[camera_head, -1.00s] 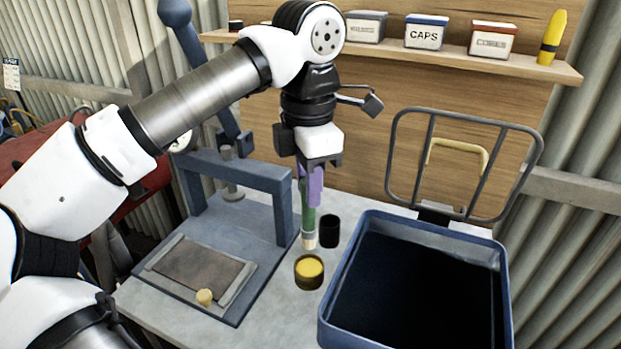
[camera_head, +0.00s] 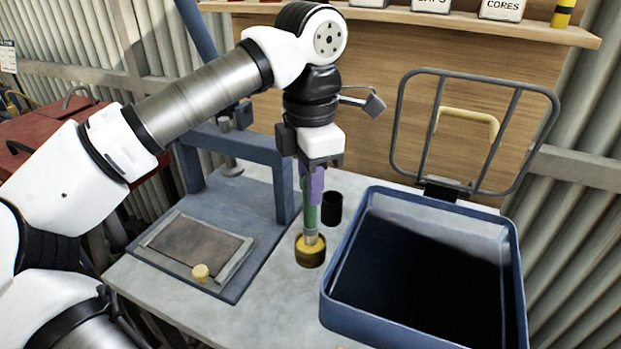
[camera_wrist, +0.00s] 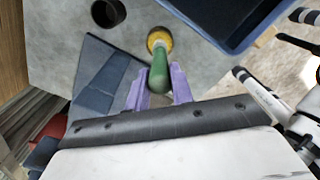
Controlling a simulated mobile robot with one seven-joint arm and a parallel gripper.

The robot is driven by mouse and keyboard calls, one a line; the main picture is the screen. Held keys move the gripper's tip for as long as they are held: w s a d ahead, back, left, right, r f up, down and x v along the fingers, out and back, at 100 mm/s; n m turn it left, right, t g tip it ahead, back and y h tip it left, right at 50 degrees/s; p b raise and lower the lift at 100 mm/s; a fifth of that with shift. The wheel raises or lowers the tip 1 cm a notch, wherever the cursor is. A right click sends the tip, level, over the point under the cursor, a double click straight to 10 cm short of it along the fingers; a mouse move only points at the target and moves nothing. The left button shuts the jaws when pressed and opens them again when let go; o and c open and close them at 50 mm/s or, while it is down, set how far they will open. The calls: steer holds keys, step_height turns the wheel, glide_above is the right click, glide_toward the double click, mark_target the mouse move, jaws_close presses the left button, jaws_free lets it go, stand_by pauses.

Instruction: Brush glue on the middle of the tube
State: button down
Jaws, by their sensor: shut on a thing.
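My gripper (camera_head: 311,183), with purple fingers, points down and is shut on a green-handled brush (camera_head: 311,217). The brush is upright, and its lower end is at the mouth of the round pot of yellow glue (camera_head: 310,255); the bristle tip is hidden there. In the wrist view the green handle (camera_wrist: 158,72) lies between the purple fingers (camera_wrist: 159,90), with the yellow pot (camera_wrist: 159,40) beyond it. A flat brown piece (camera_head: 193,245), seemingly the tube, lies on the blue press base to the left, and nothing covers its middle.
A blue press frame (camera_head: 235,142) stands left of the brush. A small pale yellow knob (camera_head: 200,272) sits at the brown piece's front edge. A black cup (camera_head: 332,208) stands close behind the pot. A deep blue bin (camera_head: 338,318) with a raised wire lid fills the right side.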

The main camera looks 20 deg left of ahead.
steer(key=shift+f+b, duration=0.45)
steer(key=shift+f, duration=0.15)
stand_by(1.5)
steer(key=shift+r, duration=0.1)
steer(key=shift+r+p, duration=2.65)
steer(key=shift+r, duration=0.8)
